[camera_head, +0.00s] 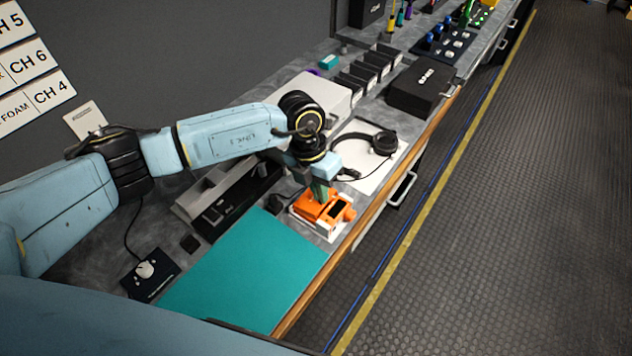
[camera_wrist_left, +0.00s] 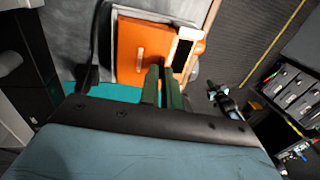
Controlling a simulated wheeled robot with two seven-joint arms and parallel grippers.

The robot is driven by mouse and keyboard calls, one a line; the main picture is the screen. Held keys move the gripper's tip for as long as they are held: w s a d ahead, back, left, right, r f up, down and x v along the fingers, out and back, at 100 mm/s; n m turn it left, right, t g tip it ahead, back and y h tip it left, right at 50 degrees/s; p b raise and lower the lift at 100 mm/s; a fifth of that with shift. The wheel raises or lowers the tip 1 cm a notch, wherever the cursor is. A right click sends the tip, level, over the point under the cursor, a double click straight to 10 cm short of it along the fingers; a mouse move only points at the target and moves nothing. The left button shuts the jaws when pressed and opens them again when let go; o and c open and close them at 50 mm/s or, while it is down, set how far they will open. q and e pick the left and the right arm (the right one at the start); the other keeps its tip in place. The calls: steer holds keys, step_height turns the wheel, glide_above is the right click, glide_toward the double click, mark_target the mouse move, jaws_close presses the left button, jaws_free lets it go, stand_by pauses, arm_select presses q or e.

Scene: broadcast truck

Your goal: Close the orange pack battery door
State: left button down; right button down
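The orange pack (camera_head: 338,211) sits on a white base on the counter, near its front edge and beside the teal mat. My left gripper (camera_head: 319,190) reaches down over it and hides part of its top. In the left wrist view, a flat orange panel (camera_wrist_left: 139,52) with a small pale slot faces the camera, beside a dark window on the pack. The two green fingers (camera_wrist_left: 162,75) are close together at the panel's lower right, with only a narrow gap. I see nothing held between them. I cannot tell how far the battery door stands open, or whether the fingers touch it.
The teal mat (camera_head: 245,270) lies in front of the pack. Headphones (camera_head: 384,143) lie on a white sheet behind it. A black box (camera_head: 421,87) stands further back. A dark plate with a small knob (camera_head: 146,270) is at the left. The floor aisle is clear.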

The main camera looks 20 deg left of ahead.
arm_select(q)
steer(key=shift+s+d+f+t+y, duration=0.1)
steer(key=shift+d+f+t+y, duration=0.15)
steer(key=shift+y, duration=0.35)
steer(key=shift+s+d+f+t+y, duration=0.15)
steer(key=shift+d+f+y, duration=0.15)
steer(key=shift+y, duration=0.3)
steer(key=shift+w, duration=0.1)
steer(key=c, duration=1.6)
jaws_free()
steer(key=shift+f, duration=0.1)
step_height(320, 180, up, 14)
steer(key=shift+f+b, duration=0.25)
steer(key=shift+b, duration=0.15)
